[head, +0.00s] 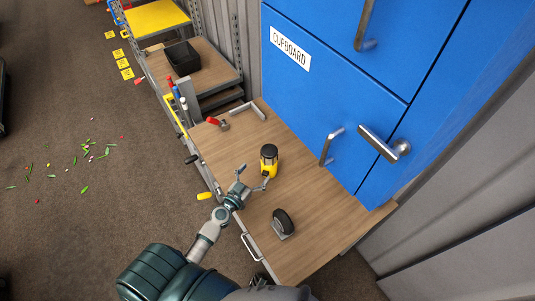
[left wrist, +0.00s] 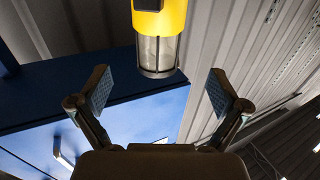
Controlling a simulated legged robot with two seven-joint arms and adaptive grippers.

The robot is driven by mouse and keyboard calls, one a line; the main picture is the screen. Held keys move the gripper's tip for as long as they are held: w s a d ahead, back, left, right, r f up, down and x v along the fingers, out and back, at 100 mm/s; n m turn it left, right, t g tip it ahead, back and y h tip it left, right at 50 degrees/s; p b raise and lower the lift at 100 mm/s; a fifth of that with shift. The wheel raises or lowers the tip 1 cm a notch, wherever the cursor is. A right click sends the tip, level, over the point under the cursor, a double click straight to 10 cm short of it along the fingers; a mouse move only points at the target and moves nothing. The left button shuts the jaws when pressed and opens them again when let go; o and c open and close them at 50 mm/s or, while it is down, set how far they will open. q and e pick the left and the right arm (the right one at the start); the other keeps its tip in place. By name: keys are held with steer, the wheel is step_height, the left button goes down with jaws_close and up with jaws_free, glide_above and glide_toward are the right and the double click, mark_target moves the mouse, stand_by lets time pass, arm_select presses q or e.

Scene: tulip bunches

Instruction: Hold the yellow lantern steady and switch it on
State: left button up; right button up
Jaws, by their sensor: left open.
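The yellow lantern (head: 268,169) stands upright on the wooden worktop (head: 235,150), with a dark upper part. My left gripper (head: 254,177) is open at its near-left side, with fingers spread towards it. In the left wrist view the lantern (left wrist: 170,18) shows at the top centre, its clear caged part pointing down the picture. It lies beyond and between the two spread fingers of my left gripper (left wrist: 159,90), with a gap on both sides. I cannot make out a switch on the lantern. My right gripper is not in view.
A black-wheeled caster (head: 284,222) stands on the worktop nearer to me. The blue cupboard (head: 335,90) with metal handles rises behind and to the right. A metal bracket (head: 247,110) and a red-ended tool (head: 215,121) lie at the far end. Bare worktop surrounds the lantern.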

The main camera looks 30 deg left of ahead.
mark_target(269, 156)
arm_select(q)
steer(key=w, duration=0.3)
steer(key=w+d+p, duration=0.1)
steer(key=w, duration=0.4)
steer(key=shift+w+d, duration=0.2)
steer(key=shift+w, duration=0.35)
steer(key=shift+a, duration=0.1)
steer(key=c, duration=1.5)
